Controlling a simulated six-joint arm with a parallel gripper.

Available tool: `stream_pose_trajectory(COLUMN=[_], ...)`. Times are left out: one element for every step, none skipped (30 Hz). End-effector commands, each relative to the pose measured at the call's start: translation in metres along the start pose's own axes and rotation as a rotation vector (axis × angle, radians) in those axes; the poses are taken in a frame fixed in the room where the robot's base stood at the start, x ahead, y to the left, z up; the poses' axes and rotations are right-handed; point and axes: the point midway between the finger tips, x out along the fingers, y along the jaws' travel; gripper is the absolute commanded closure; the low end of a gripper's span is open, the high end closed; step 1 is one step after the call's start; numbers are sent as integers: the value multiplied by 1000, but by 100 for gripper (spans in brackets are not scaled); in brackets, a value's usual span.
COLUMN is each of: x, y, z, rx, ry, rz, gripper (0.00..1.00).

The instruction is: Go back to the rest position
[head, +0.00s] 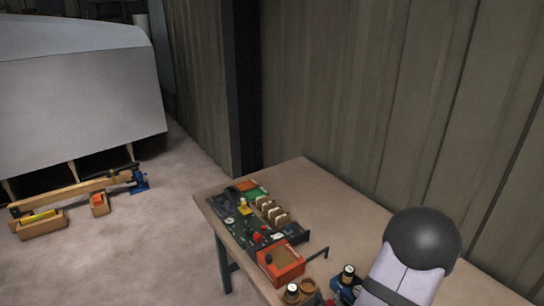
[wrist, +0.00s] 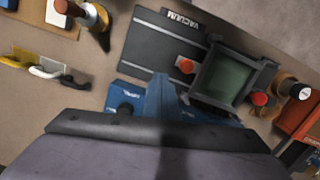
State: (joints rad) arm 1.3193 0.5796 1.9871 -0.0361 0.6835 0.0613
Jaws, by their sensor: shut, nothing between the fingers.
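My gripper (wrist: 163,132) fills the bottom of the wrist view, with dark edges over grey-lavender bodies. It is shut and empty. It hangs over the workbench, just in front of a blue tool (wrist: 160,100) that it partly hides. In the head view only my arm, with its dark rounded joint, rises at the bottom right; the gripper itself is out of that frame.
The workbench (head: 320,190) carries an orange box (head: 281,264), a dark board of small parts and jars. The wrist view shows a grey vacuum plate (wrist: 160,50) and a dark-framed greenish box (wrist: 222,80). A corrugated wall (head: 340,80) stands behind the bench.

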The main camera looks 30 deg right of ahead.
Motion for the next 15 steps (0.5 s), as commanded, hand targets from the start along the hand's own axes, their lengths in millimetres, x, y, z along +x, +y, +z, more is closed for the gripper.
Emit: stream_pose_trajectory(x=[0, 0, 0, -1, -2, -4, -5, -7, -9, -11, -12, -15, -17, -19, -21], y=[-1, -4, -9, -13, -18, -26, -32, -38, -46, -52, -57, -65, -70, -76, -84], z=[17, 27, 39, 48, 58, 70, 80, 89, 100, 109, 117, 128, 136, 145, 157], rx=[-16, -30, -53, -72, -95, -128, -154, -182, -219, -248, -277, -317, -348, -382, -430], ry=[-26, -40, -57, -68, -79, -90, -98, -104, -110, -114, -118, -119, -120, -120, -117], rz=[-1, -1, 0, 1, 3, 6, 9, 12, 17, 21, 25, 31, 36, 42, 49], gripper=[100, 100, 100, 100, 100, 100, 100, 100, 100, 100, 100, 100, 100, 100, 100])
